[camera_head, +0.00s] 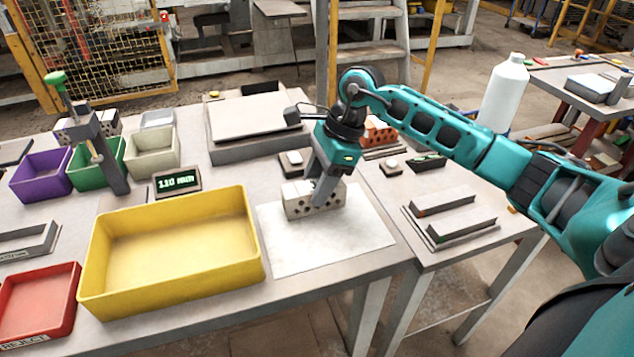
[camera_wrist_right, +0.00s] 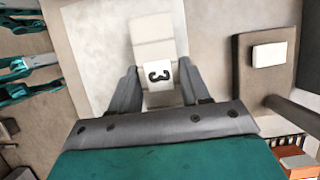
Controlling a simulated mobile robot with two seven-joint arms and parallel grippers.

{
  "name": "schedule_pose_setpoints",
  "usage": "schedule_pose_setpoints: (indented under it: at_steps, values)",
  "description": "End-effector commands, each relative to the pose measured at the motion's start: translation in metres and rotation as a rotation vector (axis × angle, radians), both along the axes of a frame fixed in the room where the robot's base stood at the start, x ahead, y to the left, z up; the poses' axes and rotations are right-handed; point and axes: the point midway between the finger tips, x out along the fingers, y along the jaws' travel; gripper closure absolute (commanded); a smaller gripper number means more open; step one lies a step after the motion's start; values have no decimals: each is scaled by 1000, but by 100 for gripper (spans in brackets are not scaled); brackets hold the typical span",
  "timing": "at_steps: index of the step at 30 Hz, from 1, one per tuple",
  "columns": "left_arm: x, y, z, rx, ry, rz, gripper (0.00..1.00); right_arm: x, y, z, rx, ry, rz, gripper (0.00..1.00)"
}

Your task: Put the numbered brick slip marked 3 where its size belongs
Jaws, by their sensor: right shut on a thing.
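My right gripper (camera_head: 326,190) is shut on a pale cream brick slip (camera_head: 298,199) with dark holes in its side. It is low over the white sheet (camera_head: 330,244) on the bench; I cannot tell whether the brick touches the sheet. In the right wrist view a white label with a black 3 (camera_wrist_right: 158,74) shows on its top between the two fingers (camera_wrist_right: 158,88). The number is hidden in the head view. A purple bin (camera_head: 40,188), a green bin (camera_head: 84,182) and a cream bin (camera_head: 150,164) stand at the left. My left gripper is not in view.
A display reading 110 mm (camera_head: 177,181) stands behind the large yellow tray (camera_head: 92,262). A red reject tray (camera_head: 42,336) is at front left. A post with a green knob (camera_head: 55,77) rises by the bins. A white bottle (camera_head: 503,95) stands behind my right arm.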

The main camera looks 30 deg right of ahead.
Motion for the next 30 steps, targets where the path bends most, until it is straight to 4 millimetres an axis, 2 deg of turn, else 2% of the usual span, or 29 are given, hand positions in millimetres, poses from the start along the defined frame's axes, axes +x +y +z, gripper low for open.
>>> schedule_pose_setpoints:
  at_steps: [10,11,18,26,30]
  values:
    - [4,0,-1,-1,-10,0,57,1,0,-4,1,-4,1,100]
    - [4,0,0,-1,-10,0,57,0,0,-5,0,-2,0,52]
    - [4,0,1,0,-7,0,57,0,0,-4,1,-2,1,30]
    - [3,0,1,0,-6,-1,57,0,0,-3,0,-2,0,28]
    - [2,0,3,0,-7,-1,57,0,-3,7,0,-4,-1,28]
